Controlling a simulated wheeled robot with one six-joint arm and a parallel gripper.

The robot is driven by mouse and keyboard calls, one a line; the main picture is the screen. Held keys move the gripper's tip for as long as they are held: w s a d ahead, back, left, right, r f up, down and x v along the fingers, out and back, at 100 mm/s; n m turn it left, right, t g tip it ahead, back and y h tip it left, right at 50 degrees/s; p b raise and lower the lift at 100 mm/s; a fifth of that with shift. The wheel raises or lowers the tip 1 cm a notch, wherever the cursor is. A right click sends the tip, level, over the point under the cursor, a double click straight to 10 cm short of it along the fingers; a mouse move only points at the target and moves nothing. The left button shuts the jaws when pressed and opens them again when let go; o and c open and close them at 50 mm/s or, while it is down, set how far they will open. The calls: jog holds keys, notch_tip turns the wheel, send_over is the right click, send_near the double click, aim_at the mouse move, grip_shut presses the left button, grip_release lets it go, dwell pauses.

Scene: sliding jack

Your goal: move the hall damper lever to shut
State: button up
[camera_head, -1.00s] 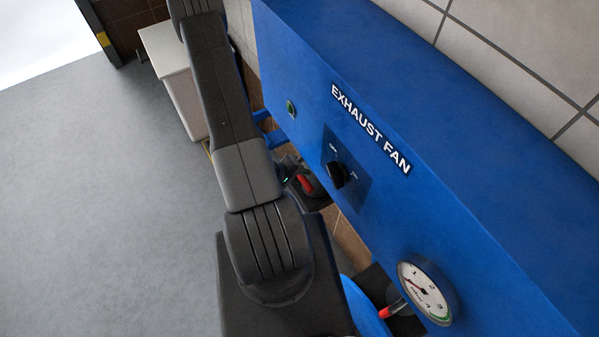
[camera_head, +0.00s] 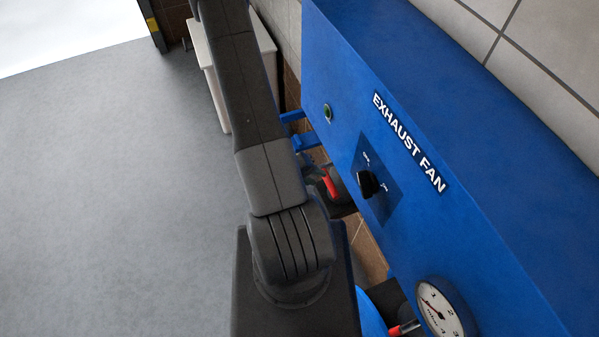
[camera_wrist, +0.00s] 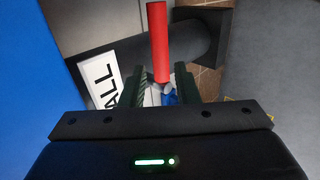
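The red lever handle (camera_wrist: 158,42) stands upright in the wrist view against a dark round duct (camera_wrist: 122,55). A white sign (camera_wrist: 102,80) beside it shows the letters "ALL", with its start cut off. My gripper (camera_wrist: 160,88) is open, with its two dark fingers either side of the handle's lower end; I cannot tell whether they touch it. Silver and blue parts show between the fingers. In the head view a red lever (camera_head: 331,184) shows beside the blue cabinet, and my arm hides my gripper there.
The blue cabinet (camera_head: 440,235) labelled "EXHAUST FAN" has a black knob (camera_head: 368,184) and a gauge (camera_head: 440,312). A white cabinet (camera_head: 215,85) stands at the back. Grey floor (camera_head: 130,210) at left is clear.

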aim_at(326, 180)
jog(key=v, duration=0.6)
jog(key=shift+a+r, duration=0.25)
jog(key=shift+r, duration=0.05)
jog(key=shift+s, duration=0.15)
jog(key=x, duration=1.4)
jog(key=shift+a+r, duration=0.1)
